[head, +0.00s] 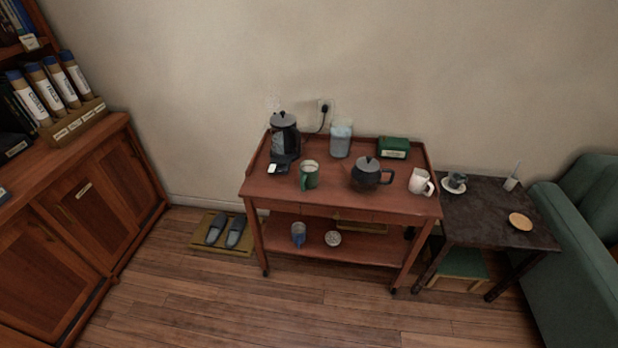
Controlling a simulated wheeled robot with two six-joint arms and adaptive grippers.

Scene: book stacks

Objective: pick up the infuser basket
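A small round, pale, speckled item (332,238) lies on the lower shelf of the wooden tea cart (285,186). It may be the infuser basket, but it is too small to tell for sure. A blue cup-like item (298,234) stands to its left on the same shelf. A dark teapot (366,172) with a grey lid stands on the cart's top, near a green mug (309,176) and a white mug (420,182). Neither of my grippers is in view.
The cart top also holds a black kettle (285,136), a clear pale-blue container (341,140) and a green box (394,148). A dark side table (490,213) and green sofa (580,260) stand right. Slippers (235,232) lie left of the cart. The front floor is clear.

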